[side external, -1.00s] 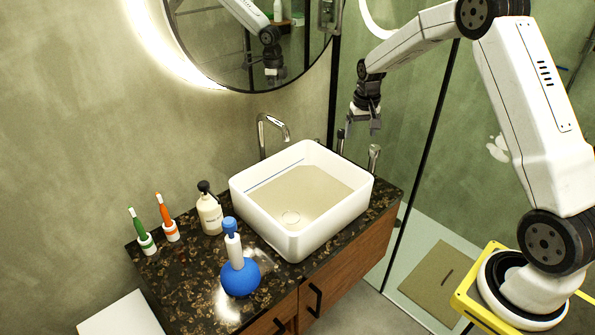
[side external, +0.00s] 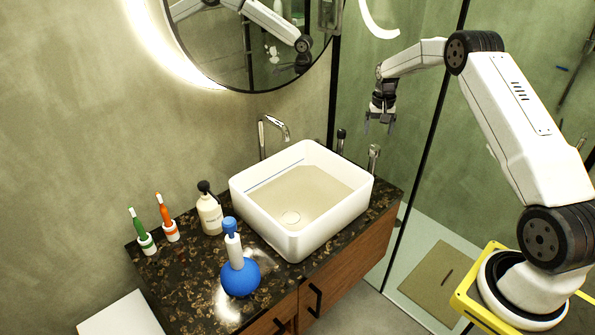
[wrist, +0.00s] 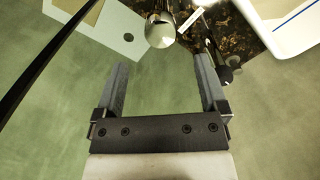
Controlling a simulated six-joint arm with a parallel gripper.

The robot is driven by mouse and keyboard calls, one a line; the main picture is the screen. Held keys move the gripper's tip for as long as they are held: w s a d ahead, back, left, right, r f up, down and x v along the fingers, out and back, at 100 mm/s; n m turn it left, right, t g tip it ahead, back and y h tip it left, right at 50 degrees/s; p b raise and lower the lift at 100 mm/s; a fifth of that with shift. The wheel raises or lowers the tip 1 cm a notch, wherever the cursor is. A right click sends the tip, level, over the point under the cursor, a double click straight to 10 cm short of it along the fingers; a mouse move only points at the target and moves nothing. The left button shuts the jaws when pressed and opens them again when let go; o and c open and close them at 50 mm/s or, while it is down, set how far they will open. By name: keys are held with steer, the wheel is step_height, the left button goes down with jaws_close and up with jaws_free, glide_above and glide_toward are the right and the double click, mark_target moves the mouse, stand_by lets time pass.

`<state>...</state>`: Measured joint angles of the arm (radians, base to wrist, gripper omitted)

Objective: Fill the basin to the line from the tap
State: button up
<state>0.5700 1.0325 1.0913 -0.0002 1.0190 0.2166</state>
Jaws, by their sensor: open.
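The white basin (side external: 263,216) sits on the dark stone counter, with a blue line (side external: 275,174) on its inner back wall. A beige area lies below the line, with a round drain showing in it; I cannot tell whether it is water. The chrome tap spout (side external: 272,128) curves over the back of the basin; no stream shows. A chrome-topped upright piece (side external: 374,155) and a dark-topped one (side external: 341,138) stand by the basin's right corner. My gripper (side external: 379,124) is open and empty above them. In the wrist view, my gripper (wrist: 163,70) shows the rounded chrome piece (wrist: 160,33) beyond its fingers.
A blue round bottle (side external: 240,277), a pump bottle (side external: 209,214) and two toothbrushes in cups (side external: 147,243) stand on the counter (side external: 190,285), left of the basin. A glass shower panel with a black frame (side external: 427,150) stands to the right. A round mirror (side external: 245,60) hangs above.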

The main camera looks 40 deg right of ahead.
mark_target(375, 147)
steer(key=shift+f, duration=3.6)
jaws_close()
